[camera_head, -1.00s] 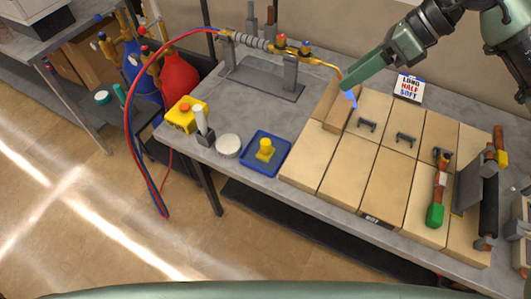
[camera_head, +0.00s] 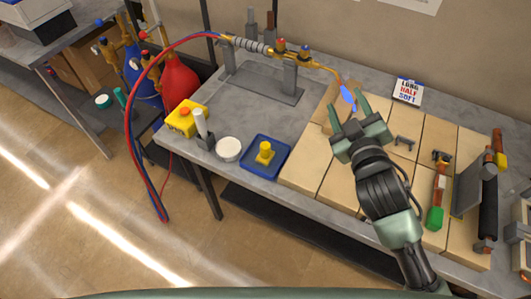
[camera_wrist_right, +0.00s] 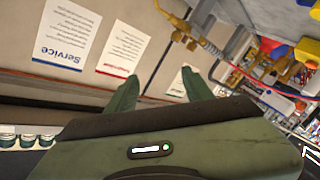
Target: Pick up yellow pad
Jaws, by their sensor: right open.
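A small yellow piece with a raised top (camera_head: 265,152) sits in a blue tray (camera_head: 251,172) at the table's front left. A yellow box with a red button (camera_head: 182,121) stands farther left. I cannot tell for sure which one is the yellow pad. My right gripper (camera_head: 347,107) is open and empty over the back of the wooden blocks, right of and beyond the blue tray. Its fingers are by the blue tip (camera_head: 347,95) of the brass torch. In the right wrist view the open fingers (camera_wrist_right: 160,92) have nothing between them. My left gripper is not in view.
A white round pad (camera_head: 228,149) lies left of the tray.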

